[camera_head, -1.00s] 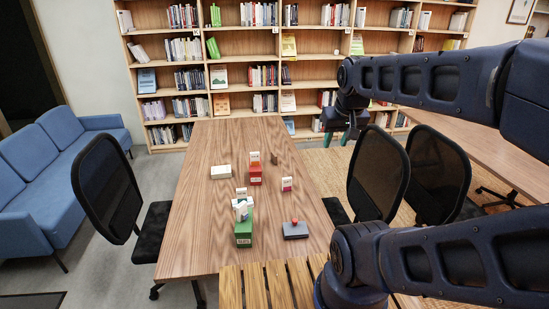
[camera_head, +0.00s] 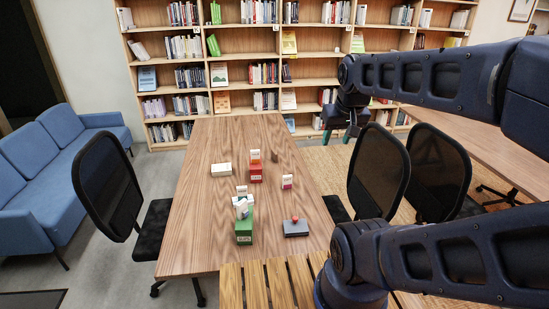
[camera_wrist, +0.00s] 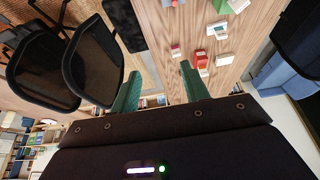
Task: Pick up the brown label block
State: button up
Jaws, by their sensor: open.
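A small brown block (camera_head: 274,156), which looks like the brown label block, stands on the wooden table just right of and behind a red box. Its label cannot be read at this size. I cannot pick it out in the wrist view. My gripper (camera_head: 337,134) is in the air to the right of the table, at the right of the brown block and apart from it. In the wrist view its two green fingers (camera_wrist: 160,72) are spread, with nothing between them.
The table (camera_head: 205,180) also holds a red box (camera_head: 255,174), a green box (camera_head: 244,233), a white box (camera_head: 221,169), a pink-and-white block (camera_head: 287,182) and a grey block with a red knob (camera_head: 297,228). Black chairs (camera_head: 380,172) flank the table; bookshelves (camera_head: 250,70) stand behind.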

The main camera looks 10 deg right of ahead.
jog(key=o, duration=0.8)
jog(key=shift+w, duration=0.1)
jog(key=w+r+m+g, duration=0.1)
jog(key=w+r+m, duration=0.1)
jog(key=w, duration=0.7)
jog(key=w+r+m, duration=0.2)
jog(key=w, duration=0.7)
jog(key=m+g+h, duration=0.3)
jog(key=m+h, duration=0.1)
jog(key=m, duration=0.7)
send_over(274, 152)
jog(key=a, duration=0.3)
notch_tip(274, 152, down, 38)
jog(key=shift+x, duration=5.3)
